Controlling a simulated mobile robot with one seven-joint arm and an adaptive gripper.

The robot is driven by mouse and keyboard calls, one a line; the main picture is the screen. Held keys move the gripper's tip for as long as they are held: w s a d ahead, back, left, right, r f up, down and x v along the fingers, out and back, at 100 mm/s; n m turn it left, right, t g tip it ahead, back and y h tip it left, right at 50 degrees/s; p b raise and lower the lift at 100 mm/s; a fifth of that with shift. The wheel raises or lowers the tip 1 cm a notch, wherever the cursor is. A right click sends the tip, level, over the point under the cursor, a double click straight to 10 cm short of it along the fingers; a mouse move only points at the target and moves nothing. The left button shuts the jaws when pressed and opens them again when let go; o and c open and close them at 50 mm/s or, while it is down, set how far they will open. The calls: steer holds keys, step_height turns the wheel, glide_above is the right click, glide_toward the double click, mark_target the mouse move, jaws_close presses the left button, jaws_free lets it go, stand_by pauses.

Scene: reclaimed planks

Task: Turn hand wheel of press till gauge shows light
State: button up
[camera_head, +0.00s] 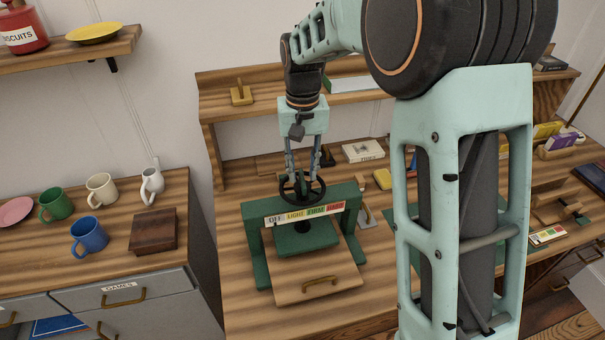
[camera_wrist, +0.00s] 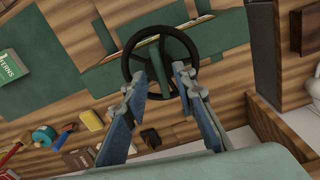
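The green press (camera_head: 258,262) stands on the wooden bench, with a dark hand wheel (camera_head: 284,190) on top. The gauge strip (camera_head: 305,213) on its crossbar reads OFF, LIGHT, FIRM, HARD; I cannot make out where any pointer stands. My gripper (camera_head: 302,174) points down at the wheel from above. In the wrist view, the wheel (camera_wrist: 129,57) shows its rim and spokes beyond the fingers. My gripper (camera_wrist: 163,84) is open there, its two fingertips apart and overlapping the wheel in the picture. I cannot tell whether they touch it.
A wooden board with a handle (camera_head: 318,284) lies under the press. Mugs, including a blue one (camera_head: 89,237), and a dark wooden box (camera_head: 153,231) sit on the left counter. A white box (camera_head: 362,151) lies behind the press. A shelf back (camera_head: 220,110) rises behind.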

steer(key=shift+f, duration=1)
jaws_close()
steer(key=shift+m, duration=0.3)
steer(key=m, duration=0.3)
steer(key=shift+r, duration=0.1)
steer(key=shift+m, duration=2)
steer(key=shift+w, duration=0.1)
